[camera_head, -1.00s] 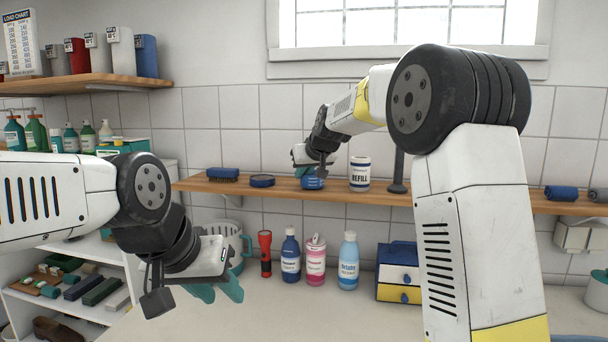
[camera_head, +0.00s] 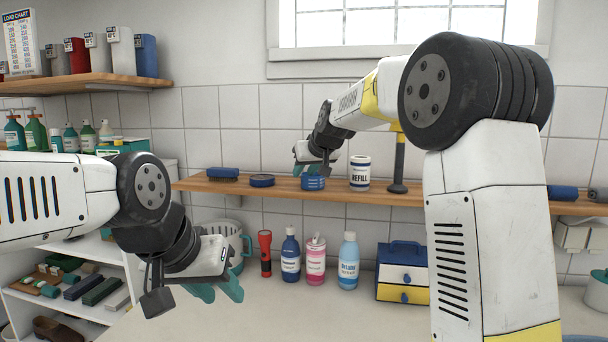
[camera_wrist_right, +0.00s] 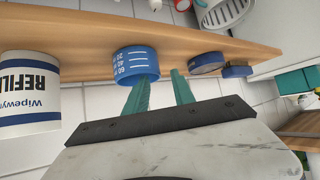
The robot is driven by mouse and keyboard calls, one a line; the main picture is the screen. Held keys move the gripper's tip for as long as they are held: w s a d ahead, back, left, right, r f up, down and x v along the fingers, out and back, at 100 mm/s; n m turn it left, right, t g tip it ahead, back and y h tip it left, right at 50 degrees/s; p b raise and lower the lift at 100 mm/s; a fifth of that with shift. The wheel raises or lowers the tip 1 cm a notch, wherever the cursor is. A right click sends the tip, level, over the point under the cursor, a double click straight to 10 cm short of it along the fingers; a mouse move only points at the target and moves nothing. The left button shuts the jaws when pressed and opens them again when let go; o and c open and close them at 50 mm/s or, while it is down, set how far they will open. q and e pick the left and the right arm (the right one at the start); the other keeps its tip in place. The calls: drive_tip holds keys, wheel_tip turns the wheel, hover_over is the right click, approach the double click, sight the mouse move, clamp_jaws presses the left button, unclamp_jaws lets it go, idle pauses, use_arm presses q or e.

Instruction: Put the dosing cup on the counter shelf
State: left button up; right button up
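The dosing cup (camera_head: 313,183) is a small blue cup with white marks. It stands on the wooden counter shelf (camera_head: 340,196), left of the white refill tub (camera_head: 360,173). In the right wrist view the cup (camera_wrist_right: 136,63) shows its scale marks. My right gripper (camera_head: 318,171) is just above the cup in the head view. In the wrist view its teal fingers (camera_wrist_right: 163,88) are apart with nothing between them; one fingertip overlaps the cup's edge, and I cannot tell if it touches. My left gripper (camera_head: 217,288) is open and empty over the counter.
On the shelf, a blue round tin (camera_head: 262,180) and a brush (camera_head: 223,174) sit left of the cup. A dark post (camera_head: 398,165) stands right of the tub. Below are a red flashlight (camera_head: 265,253), several bottles and a small drawer box (camera_head: 402,272). The counter front is clear.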

drive_tip(key=v, duration=1)
drive_tip(key=s+d+f+m+g, duration=0.1)
drive_tip(key=s+d+f, duration=0.3)
drive_tip(key=s, duration=0.7)
drive_tip(key=s+d+f+m+g+h, duration=0.1)
drive_tip(key=s+d+f, duration=0.3)
drive_tip(key=s+f, duration=0.3)
drive_tip(key=s+d+f+m+g, duration=0.1)
drive_tip(key=s+d+f, duration=0.3)
drive_tip(key=s, duration=1)
wheel_tip(320, 180, down, 2)
drive_tip(key=shift+s+d+f+m+h, duration=0.1)
drive_tip(key=shift+s+d+m+h, duration=0.1)
drive_tip(key=shift+s+m+h, duration=0.15)
